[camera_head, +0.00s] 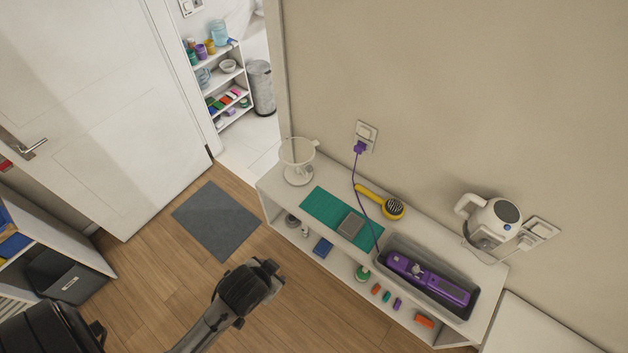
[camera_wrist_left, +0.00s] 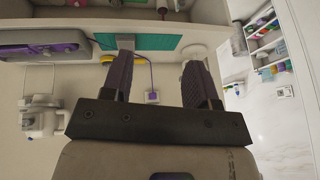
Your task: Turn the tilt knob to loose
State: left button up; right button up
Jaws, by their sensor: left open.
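No tilt knob can be made out for certain in either view. A purple corded tool (camera_head: 432,281) with a small pale detail lies in a grey tray (camera_head: 388,240) at the right end of the white shelf unit. Its details are too small to read as a knob. My left gripper (camera_head: 271,266) is in front of the shelf, apart from everything on it. In the left wrist view my gripper (camera_wrist_left: 160,62) is open, with nothing between its fingers. The purple tool (camera_wrist_left: 40,49) shows there at the left edge. My right gripper is not in view.
The white shelf top also holds a dripper stand (camera_head: 298,161), a green mat (camera_head: 322,206) with a grey block (camera_head: 351,225), and a yellow brush (camera_head: 391,208). A purple cord runs to a wall plug (camera_head: 360,147). A kettle-like appliance (camera_head: 492,222) is by the wall. Floor is clear around a grey mat (camera_head: 216,220).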

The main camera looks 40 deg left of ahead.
pick_arm(q)
jog(key=w+a+f+n+t+y+b, duration=0.2)
jog(key=w+a+f+n+y+b, duration=0.15)
jog(key=w+f+b, duration=0.65)
jog(key=n+y+b, duration=1)
jog(key=y+b, duration=0.1)
jog(key=b, duration=2.8)
send_near(311, 171)
jog(key=x, duration=0.3)
jog(key=shift+b+x, duration=0.9)
jog(key=shift+x, duration=2.15)
jog(key=shift+r, duration=0.1)
jog(key=c, duration=0.9)
jog(key=shift+c, duration=0.2)
